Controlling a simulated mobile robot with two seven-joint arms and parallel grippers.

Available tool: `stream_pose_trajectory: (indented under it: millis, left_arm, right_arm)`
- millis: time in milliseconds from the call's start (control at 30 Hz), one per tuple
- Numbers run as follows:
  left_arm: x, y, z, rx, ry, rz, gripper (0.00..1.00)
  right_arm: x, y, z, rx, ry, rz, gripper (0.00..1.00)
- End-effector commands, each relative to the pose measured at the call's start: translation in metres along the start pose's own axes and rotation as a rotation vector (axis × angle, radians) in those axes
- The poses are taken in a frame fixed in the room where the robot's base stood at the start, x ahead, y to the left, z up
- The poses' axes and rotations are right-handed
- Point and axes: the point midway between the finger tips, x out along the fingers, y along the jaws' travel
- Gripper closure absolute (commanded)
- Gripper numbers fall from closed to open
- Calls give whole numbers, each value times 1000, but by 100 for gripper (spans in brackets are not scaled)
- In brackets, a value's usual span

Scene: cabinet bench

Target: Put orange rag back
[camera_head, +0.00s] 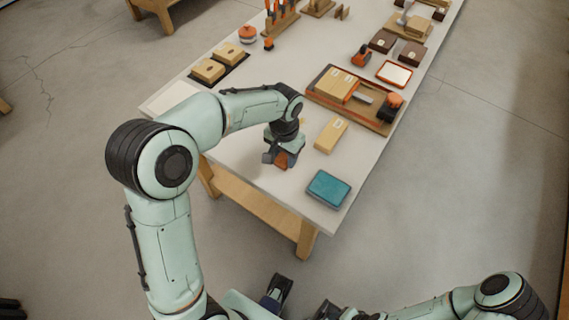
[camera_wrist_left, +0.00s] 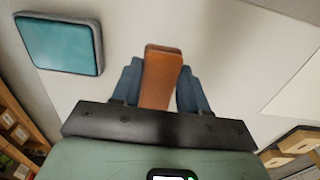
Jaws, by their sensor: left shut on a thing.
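My left gripper (camera_head: 283,160) points down low over the near part of the bench. It is shut on a flat orange-brown piece, which looks like the orange rag (camera_wrist_left: 161,77); it sits between the two blue-grey fingers in the left wrist view. In the head view only a small patch of the orange rag (camera_head: 284,159) shows below the fingers. I cannot tell whether it touches the bench top. My right arm (camera_head: 497,291) is at the bottom right; its fingers cannot be made out with certainty.
A teal pad with a grey edge (camera_head: 328,189) lies at the near corner of the bench (camera_head: 240,172). A tan block (camera_head: 331,135) and a wooden tray (camera_head: 385,128) with boxes lie to the right. An orange-rimmed white tray (camera_head: 394,73) is farther back. Bare bench surrounds the gripper.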

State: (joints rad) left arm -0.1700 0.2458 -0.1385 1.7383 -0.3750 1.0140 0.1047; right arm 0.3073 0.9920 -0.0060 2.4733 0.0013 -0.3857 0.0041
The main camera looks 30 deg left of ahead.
Motion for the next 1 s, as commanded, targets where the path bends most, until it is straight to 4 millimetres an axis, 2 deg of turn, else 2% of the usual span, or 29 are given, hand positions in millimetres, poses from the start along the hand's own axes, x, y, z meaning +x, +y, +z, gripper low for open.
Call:
stream_pose_trajectory:
  millis: [300, 767, 800, 833, 867, 1000]
  left_arm:
    - [41, 0, 1, 0, -3, 0, 81]
    - [49, 0, 0, 0, 0, 0, 81]
    - [48, 0, 0, 0, 0, 0, 43]
    - [48, 0, 0, 0, 0, 0, 34]
    - [48, 0, 0, 0, 0, 0, 31]
    - [48, 0, 0, 0, 0, 0, 31]
  right_arm:
    - [5, 2, 0, 0, -1, 0, 57]
    - [7, 2, -1, 0, 2, 0, 57]
    - [7, 2, -1, 0, 2, 0, 57]
    - [7, 2, -1, 0, 2, 0, 57]
    - [7, 2, -1, 0, 2, 0, 57]
    - [6, 2, -1, 0, 2, 0, 57]
